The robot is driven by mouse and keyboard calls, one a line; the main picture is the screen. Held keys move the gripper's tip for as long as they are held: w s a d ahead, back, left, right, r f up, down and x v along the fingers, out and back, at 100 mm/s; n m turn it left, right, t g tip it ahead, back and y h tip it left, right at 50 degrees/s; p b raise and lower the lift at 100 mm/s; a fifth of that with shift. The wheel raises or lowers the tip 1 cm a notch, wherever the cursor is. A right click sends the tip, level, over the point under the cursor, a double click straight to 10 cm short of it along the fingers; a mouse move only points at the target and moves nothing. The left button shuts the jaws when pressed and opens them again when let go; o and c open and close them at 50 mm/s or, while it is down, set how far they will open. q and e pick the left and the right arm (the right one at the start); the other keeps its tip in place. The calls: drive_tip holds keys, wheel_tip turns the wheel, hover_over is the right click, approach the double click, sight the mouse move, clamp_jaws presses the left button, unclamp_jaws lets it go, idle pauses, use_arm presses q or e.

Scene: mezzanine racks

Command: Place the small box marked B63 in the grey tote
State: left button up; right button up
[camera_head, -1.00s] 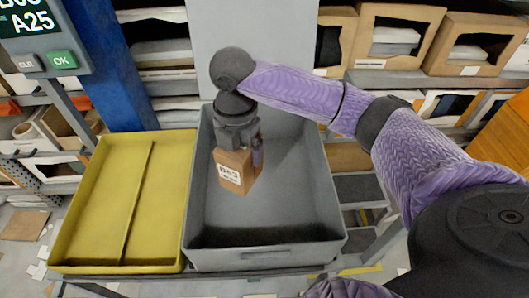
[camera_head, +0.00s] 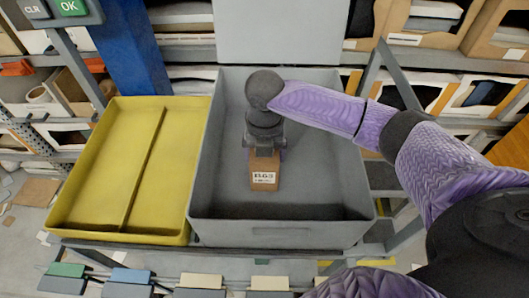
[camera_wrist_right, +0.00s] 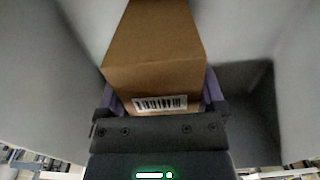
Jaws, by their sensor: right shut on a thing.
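The small brown box marked B63 (camera_head: 264,172) is in my right gripper (camera_head: 264,157), inside the walls of the grey tote (camera_head: 292,232). The gripper points down and is shut on the box's upper end. The box's label faces the head camera. In the right wrist view the box (camera_wrist_right: 155,60) sits between the two purple-sided fingers (camera_wrist_right: 162,97), with a barcode label near them. The tote's grey walls surround it there. I cannot tell whether the box touches the tote's floor. My left gripper is not in view.
A yellow tray (camera_head: 112,165) with a lengthwise divider stands left of the tote. A blue post (camera_head: 128,45) rises behind the tray. Racks with open cartons (camera_head: 432,25) stand behind. Several coloured tabs (camera_head: 130,276) line the front below.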

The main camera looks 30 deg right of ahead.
drive_tip(key=o, duration=1.3)
drive_tip(key=shift+f, duration=0.1)
drive_tip(key=shift+c, duration=0.2)
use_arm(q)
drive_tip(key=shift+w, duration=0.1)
use_arm(e)
wheel_tip(320, 180, up, 12)
drive_tip(key=p, duration=0.5)
drive_tip(key=shift+f, duration=0.15)
drive_tip(key=shift+r, duration=0.3)
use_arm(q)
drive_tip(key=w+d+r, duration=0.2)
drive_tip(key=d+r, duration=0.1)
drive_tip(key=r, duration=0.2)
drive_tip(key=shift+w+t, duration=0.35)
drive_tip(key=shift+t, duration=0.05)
